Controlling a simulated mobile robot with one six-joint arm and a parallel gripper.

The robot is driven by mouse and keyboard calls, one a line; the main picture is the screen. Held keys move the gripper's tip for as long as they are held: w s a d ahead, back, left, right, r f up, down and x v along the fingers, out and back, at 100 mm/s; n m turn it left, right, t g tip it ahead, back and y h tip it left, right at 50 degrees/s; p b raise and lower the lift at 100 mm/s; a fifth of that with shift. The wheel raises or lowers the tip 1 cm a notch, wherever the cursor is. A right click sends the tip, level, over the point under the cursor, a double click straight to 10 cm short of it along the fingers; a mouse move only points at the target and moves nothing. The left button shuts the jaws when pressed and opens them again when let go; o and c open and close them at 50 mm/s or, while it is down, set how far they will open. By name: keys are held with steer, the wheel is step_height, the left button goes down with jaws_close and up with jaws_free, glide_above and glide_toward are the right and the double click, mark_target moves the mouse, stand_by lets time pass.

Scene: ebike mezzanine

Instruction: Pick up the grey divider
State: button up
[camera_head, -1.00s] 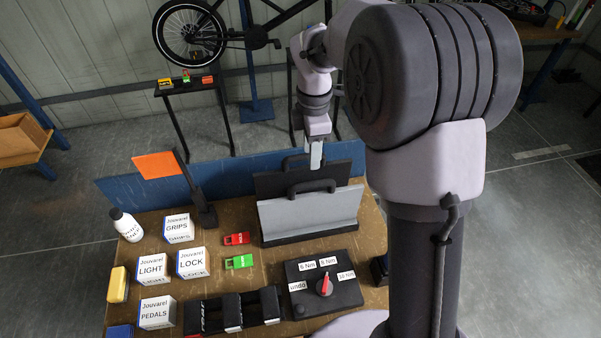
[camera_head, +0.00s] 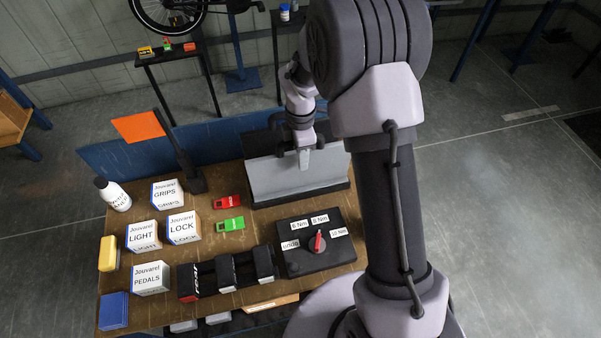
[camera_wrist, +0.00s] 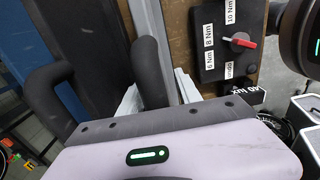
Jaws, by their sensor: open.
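The grey divider (camera_head: 275,180) is a light grey upright panel in a dark base on the workbench. It also shows in the wrist view (camera_wrist: 147,14), with a black handle (camera_wrist: 150,72) at its top edge. My gripper (camera_head: 303,160) is at the divider's top edge in the head view, pointing down. In the wrist view my gripper (camera_wrist: 157,96) has its two pale fingers apart, with the handle between them. I cannot tell whether they touch it. In the head view my gripper and arm hide much of the handle.
A dark divider (camera_head: 252,144) with its own handle (camera_wrist: 45,92) stands close behind. A torque dial box (camera_head: 300,259) lies in front. Labelled boxes (camera_head: 184,227), red (camera_head: 227,202) and green (camera_head: 230,225) pieces, and an orange flag (camera_head: 138,126) are to the left.

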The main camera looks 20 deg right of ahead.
jaws_close()
steer(key=shift+r, duration=0.1)
stand_by(1.2)
